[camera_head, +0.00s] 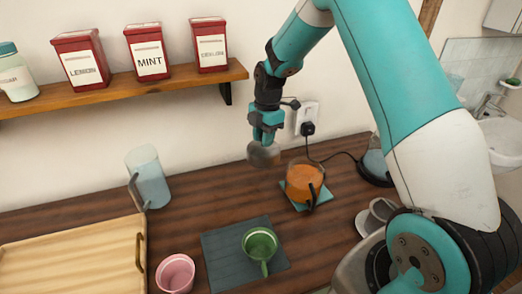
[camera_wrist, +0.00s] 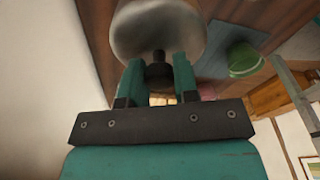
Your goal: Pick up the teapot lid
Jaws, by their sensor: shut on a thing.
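My gripper (camera_head: 266,133) is shut on the teapot lid (camera_head: 264,154), a rounded, clear, glassy piece. In the wrist view the lid (camera_wrist: 158,30) hangs beyond the fingers, with its dark knob between my fingertips (camera_wrist: 158,72). The lid is in the air above the counter, to the left of the teapot. The teapot (camera_head: 304,182) is glass with orange liquid and a dark handle. It stands without a lid on a teal mat (camera_head: 327,195).
A green cup (camera_head: 259,243) stands on a dark slate mat (camera_head: 217,254). A pink cup (camera_head: 175,273), a wooden tray (camera_head: 70,255) and a blue-tinted glass pitcher (camera_head: 151,178) are to the left. A black-corded kettle (camera_head: 376,165) and a cup on a saucer (camera_head: 378,216) are to the right. A shelf (camera_head: 110,88) with tins is above.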

